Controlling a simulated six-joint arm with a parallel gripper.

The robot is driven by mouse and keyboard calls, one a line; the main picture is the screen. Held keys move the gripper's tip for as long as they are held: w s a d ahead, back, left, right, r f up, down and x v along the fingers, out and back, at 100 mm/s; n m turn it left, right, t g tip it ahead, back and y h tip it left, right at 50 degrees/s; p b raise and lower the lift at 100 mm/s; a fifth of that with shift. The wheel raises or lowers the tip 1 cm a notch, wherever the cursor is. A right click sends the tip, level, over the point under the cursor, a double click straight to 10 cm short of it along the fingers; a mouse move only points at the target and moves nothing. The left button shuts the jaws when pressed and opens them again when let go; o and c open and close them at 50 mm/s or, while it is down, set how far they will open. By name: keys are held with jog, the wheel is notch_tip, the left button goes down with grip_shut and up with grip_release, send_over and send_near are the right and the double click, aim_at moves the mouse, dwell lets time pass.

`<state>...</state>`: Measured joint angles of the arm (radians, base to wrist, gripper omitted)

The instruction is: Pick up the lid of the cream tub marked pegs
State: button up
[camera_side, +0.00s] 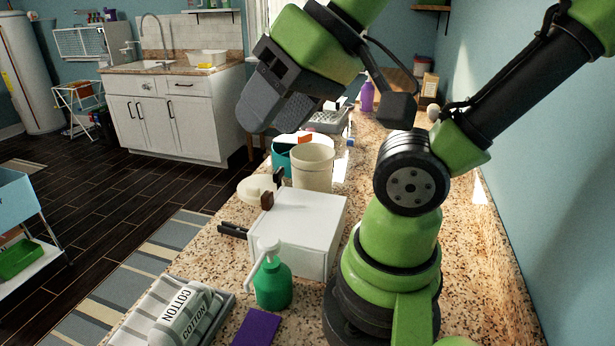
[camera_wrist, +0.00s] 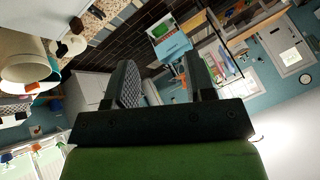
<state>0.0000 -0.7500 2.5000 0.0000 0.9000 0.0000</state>
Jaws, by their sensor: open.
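A cream tub (camera_side: 313,168) stands open on the speckled counter; no "pegs" marking can be read. A round cream lid (camera_side: 253,187) lies beside it, to its left near the counter's edge, with dark brown pieces near it. In the wrist view the tub (camera_wrist: 28,66) is at the left edge, with the pale lid (camera_wrist: 54,47) close by. My gripper (camera_side: 280,112) is open and empty, raised above the counter and clear of the tub and lid. Its two dark fingers also show in the wrist view (camera_wrist: 163,82), with nothing held between them.
A white box (camera_side: 312,228) stands in front of the tub and lid. A green pump bottle (camera_side: 272,285), a purple card (camera_side: 257,328) and a cotton-labelled bundle (camera_side: 185,318) are nearer. A teal tub (camera_side: 281,156) stands behind the cream tub. The wall is at right.

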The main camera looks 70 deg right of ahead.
jog(key=shift+c, duration=0.2)
dwell(0.5)
jog(key=n+g+h, duration=0.2)
jog(key=n+g, duration=0.2)
jog(key=g, duration=0.2)
send_over(252, 188)
jog(key=f, duration=2.3)
jog(key=shift+s+a+f, duration=0.15)
jog(key=shift+s, duration=0.15)
jog(key=f, duration=0.6)
jog(key=shift+w+d, duration=0.2)
jog(key=shift+w, duration=0.05)
grip_shut()
